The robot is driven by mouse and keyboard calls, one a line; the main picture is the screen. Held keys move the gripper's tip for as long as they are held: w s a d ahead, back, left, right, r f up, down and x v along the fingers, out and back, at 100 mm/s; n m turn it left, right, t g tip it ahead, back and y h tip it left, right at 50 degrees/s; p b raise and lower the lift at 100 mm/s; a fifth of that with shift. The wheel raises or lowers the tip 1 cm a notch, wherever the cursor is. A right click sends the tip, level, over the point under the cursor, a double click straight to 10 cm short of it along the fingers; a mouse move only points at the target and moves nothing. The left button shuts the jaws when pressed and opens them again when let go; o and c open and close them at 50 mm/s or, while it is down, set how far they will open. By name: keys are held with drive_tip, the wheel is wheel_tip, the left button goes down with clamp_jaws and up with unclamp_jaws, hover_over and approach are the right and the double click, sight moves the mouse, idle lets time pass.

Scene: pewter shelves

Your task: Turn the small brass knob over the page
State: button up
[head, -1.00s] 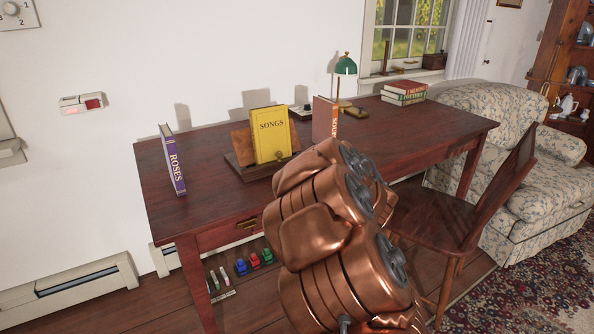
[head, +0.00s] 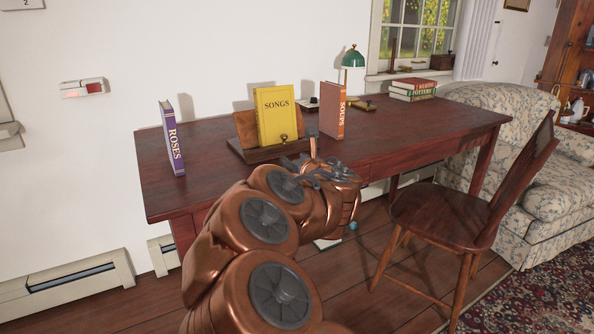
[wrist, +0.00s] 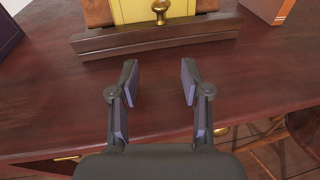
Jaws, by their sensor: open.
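The small brass knob (wrist: 160,8) stands at the front of a wooden book stand (wrist: 110,42), before the lower part of the yellow SONGS book (head: 274,112). The knob also shows in the head view (head: 284,137). My gripper (wrist: 158,82) is open and empty, low over the desk's front part. In the wrist view the knob lies beyond the gap between the fingers, apart from them. In the head view my gripper (head: 312,160) is partly hidden by my copper arm, and its fingertips are hard to make out.
The purple ROSES book (head: 173,140) stands left of the stand and the SOUPS book (head: 332,110) stands right of it. A green lamp (head: 353,60) and stacked books (head: 413,89) are farther right. A wooden chair (head: 450,215) stands before the desk (head: 210,150).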

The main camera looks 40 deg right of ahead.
drive_tip(key=b, duration=0.1)
drive_tip(key=a+h+b, duration=0.1)
drive_tip(key=shift+s+a+b, duration=0.1)
drive_tip(key=shift+s+b, duration=0.15)
drive_tip(key=shift+b, duration=0.15)
drive_tip(key=s+a+r+m+h+b, duration=0.1)
drive_tip(key=h+b, duration=0.1)
drive_tip(key=b, duration=0.1)
drive_tip(key=shift+s+a+b, duration=0.15)
drive_tip(key=shift+a+b, duration=0.05)
drive_tip(key=shift+b, duration=0.1)
drive_tip(key=shift+s+a+r+m+h+b, duration=0.65)
drive_tip(key=shift+s+r+b, duration=0.2)
drive_tip(key=shift+b, duration=0.35)
